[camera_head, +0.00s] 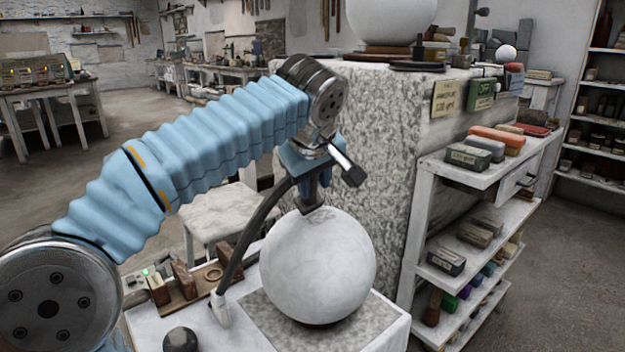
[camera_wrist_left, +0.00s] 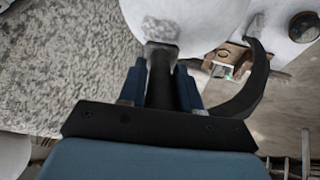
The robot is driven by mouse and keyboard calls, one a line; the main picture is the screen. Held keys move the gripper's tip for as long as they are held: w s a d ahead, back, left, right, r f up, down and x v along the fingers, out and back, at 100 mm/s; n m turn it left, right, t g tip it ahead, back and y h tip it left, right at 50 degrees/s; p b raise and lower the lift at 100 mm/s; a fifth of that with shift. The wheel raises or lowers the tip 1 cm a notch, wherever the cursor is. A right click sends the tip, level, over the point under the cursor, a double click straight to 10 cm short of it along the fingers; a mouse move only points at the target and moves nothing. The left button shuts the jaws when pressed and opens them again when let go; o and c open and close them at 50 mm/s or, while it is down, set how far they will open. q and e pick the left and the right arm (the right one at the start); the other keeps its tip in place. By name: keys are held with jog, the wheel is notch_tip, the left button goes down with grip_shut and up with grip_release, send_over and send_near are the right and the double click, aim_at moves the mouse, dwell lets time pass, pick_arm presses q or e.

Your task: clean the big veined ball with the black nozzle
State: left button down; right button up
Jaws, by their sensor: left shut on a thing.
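The big ball (camera_head: 318,268) is pale grey-white with faint veining. It rests on a grey stone slab (camera_head: 375,322) on the white table; its upper part also shows in the left wrist view (camera_wrist_left: 190,18). My left gripper (camera_head: 313,186) is directly above the ball, pointing down, shut on the black nozzle (camera_wrist_left: 161,75). The nozzle's wide tip is at the top of the ball; it appears to touch it, though a small gap is hard to rule out. A dark hose (camera_head: 243,238) curves down from the gripper to a white fitting (camera_head: 220,310). My right gripper is out of view.
A tall speckled stone block (camera_head: 362,140) stands close behind the ball and carries another large white ball (camera_head: 390,18). White shelves (camera_head: 465,170) with boxes stand at right. A wooden rack (camera_head: 185,290) and a small dark ball (camera_head: 180,340) are on the table's left.

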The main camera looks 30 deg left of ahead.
pick_arm(q)
jog(key=shift+s+a+r, duration=0.25)
jog(key=shift+s+r, duration=0.15)
jog(key=shift+s, duration=0.15)
jog(key=shift+w+d+r+p, duration=0.1)
jog(key=shift+w+r+p, duration=0.1)
jog(key=shift+p, duration=0.2)
jog(key=w, duration=0.1)
jog(key=w+d+g, duration=0.1)
jog(key=w+d+g+p, duration=0.1)
jog(key=shift+w+d+f+m+y, duration=0.2)
jog(key=shift+w+f+m+y, duration=0.1)
jog(key=shift+y, duration=0.1)
jog(key=shift+f, duration=0.15)
